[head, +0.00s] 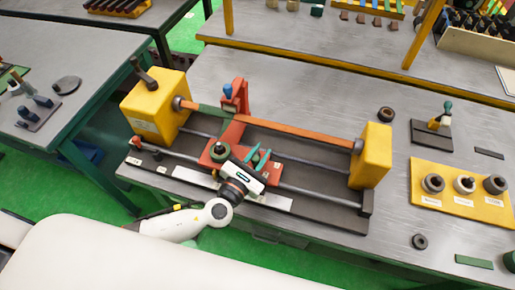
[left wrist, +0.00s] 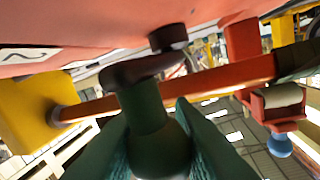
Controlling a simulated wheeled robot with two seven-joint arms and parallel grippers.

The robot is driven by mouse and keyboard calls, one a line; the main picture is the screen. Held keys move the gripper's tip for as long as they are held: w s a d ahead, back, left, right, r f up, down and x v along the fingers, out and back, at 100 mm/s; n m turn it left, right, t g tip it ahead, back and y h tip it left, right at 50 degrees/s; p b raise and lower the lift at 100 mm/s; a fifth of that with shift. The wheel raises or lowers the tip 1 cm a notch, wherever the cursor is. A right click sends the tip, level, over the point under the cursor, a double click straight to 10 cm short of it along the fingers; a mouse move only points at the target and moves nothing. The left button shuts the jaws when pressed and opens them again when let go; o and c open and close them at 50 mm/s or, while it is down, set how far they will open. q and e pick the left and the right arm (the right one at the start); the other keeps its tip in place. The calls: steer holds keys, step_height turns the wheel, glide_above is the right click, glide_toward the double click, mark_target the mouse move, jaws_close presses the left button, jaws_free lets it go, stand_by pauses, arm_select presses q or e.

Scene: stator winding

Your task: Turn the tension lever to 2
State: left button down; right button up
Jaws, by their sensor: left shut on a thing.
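The winding machine has a red carriage (head: 232,132) between two yellow end blocks. My left gripper (head: 258,157) is over the front part of the carriage, with its teal fingers pointing away from me. In the left wrist view, the dark green tension lever (left wrist: 145,105) runs from a dark round pivot (left wrist: 140,68) to a rounded end between the fingers (left wrist: 160,145). The gripper is shut on this rounded end. The lever cannot be made out clearly in the head view, and the number it points at is not readable. My right gripper is not in view.
An orange bar (head: 300,134) spans the yellow left block (head: 158,105) and yellow right block (head: 371,157). A blue-topped red post (head: 238,97) stands behind the carriage. A yellow tray (head: 462,207) with round parts lies at right.

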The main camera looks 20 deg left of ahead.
arm_select(q)
steer(key=n+y, duration=0.1)
steer(key=n+y+p, duration=0.1)
steer(key=y, duration=0.1)
steer(key=shift+w+d+r+t+y, duration=0.15)
steer(key=shift+w+d+t+y, duration=0.05)
steer(key=shift+d+t+y, duration=0.15)
steer(key=shift+w+d+n+y, duration=0.1)
steer(key=shift+w+n+y, duration=0.1)
steer(key=shift+n+y, duration=1.45)
steer(key=shift+y, duration=0.5)
steer(key=c, duration=1.3)
jaws_free()
steer(key=shift+o, duration=0.2)
